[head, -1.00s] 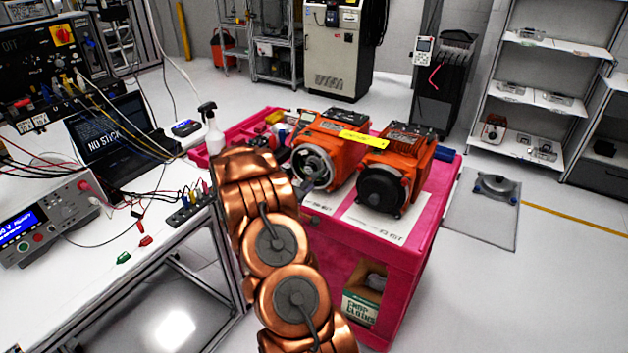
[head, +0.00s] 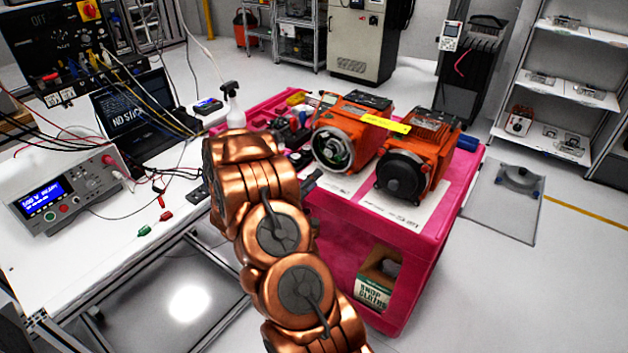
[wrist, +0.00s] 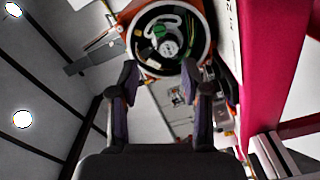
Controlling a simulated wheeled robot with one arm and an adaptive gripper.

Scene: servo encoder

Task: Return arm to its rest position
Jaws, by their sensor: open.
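My gripper (wrist: 161,72) is open and empty in the wrist view, its two dark fingers apart. The round open end of the left orange motor (wrist: 168,45) shows beyond the fingertips, with green and white parts inside. In the head view my copper arm reaches up the middle and hides most of the gripper; only a small dark part shows beside the wrist. The left orange motor (head: 352,130) stands on the red cart (head: 440,215) just right of it. I see a gap there. A second orange motor (head: 425,150), with a black end cap, stands to its right.
A white bench (head: 60,260) with a meter (head: 65,195), laptop (head: 130,115) and loose cables lies left of my arm. A spray bottle (head: 234,105) stands behind the wrist.

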